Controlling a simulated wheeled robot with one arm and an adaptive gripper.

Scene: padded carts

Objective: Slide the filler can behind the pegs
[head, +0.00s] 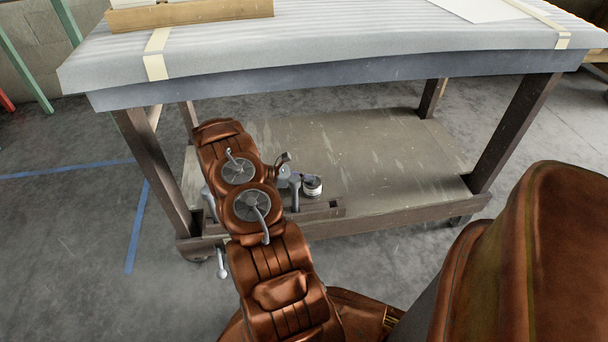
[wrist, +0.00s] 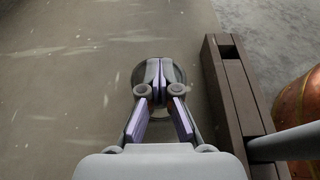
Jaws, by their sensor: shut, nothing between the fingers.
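The filler can (head: 313,188) is a small round can with a pale body and dark upper band on the cart's lower shelf. In the wrist view its round rim (wrist: 180,76) shows around my fingertips. My gripper (wrist: 158,70) is shut, its closed fingertips over the can's middle; I cannot tell whether they touch it. In the head view my gripper (head: 288,178) is just left of the can, partly behind the arm. A grey upright peg (head: 295,194) appears to stand in a slotted wooden block (head: 322,211) in front of the can; the peg (wrist: 285,143) shows at lower right.
The lower shelf (head: 385,160) is bare to the right of and behind the can. The padded cart top (head: 330,40) overhangs the shelf, and dark legs (head: 515,130) stand at its corners. The block (wrist: 240,90) has an open square slot near its far end.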

